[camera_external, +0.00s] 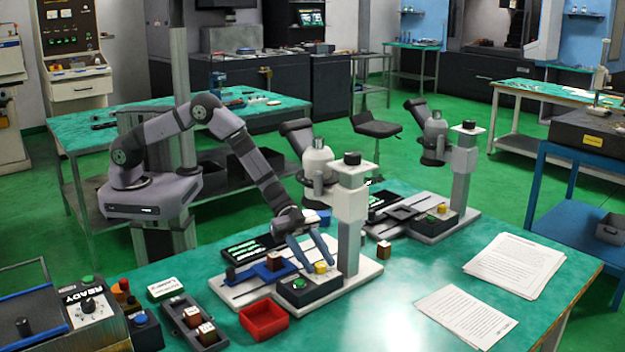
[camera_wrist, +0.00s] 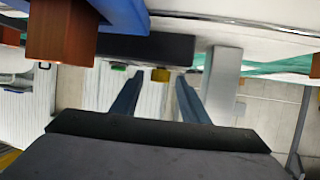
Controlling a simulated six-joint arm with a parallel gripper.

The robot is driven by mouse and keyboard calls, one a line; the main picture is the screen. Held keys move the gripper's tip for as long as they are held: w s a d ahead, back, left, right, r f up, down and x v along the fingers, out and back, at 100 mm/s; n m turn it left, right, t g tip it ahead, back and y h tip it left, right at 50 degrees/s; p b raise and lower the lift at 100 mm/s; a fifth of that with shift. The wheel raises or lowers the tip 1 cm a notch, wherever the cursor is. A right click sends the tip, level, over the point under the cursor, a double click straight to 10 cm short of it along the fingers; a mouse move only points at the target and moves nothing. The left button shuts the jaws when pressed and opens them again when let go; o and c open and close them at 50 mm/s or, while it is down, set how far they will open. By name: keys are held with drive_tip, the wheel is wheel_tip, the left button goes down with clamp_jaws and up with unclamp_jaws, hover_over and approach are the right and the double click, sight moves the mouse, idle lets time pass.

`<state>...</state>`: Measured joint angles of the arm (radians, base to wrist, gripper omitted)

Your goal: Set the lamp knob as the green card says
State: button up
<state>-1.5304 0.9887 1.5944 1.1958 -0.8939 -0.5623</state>
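A black control box (camera_external: 308,291) stands at the front of the white microscope base. It carries a green button (camera_external: 298,283) and a yellow knob (camera_external: 320,267), which I take for the lamp knob. In the wrist view the yellow knob (camera_wrist: 160,75) shows between the fingertips, with the green button (camera_wrist: 118,68) to its left. My gripper (camera_external: 315,255) is open with its fingers at the yellow knob; I cannot tell whether they touch it. A small pale green card (camera_external: 165,289) with dark marks lies left of the microscope; its text is too small to read.
The microscope column (camera_external: 350,220) rises right behind my gripper. A blue stage (camera_external: 268,270) holding a brown block (camera_external: 275,261) is on the left. A red tray (camera_external: 263,319) stands in front. A second microscope (camera_external: 435,150) stands behind; papers (camera_external: 515,262) lie at right.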

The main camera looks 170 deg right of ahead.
idle(0.3)
drive_tip(key=shift+b+v, duration=0.65)
drive_tip(key=shift+v, duration=3.05)
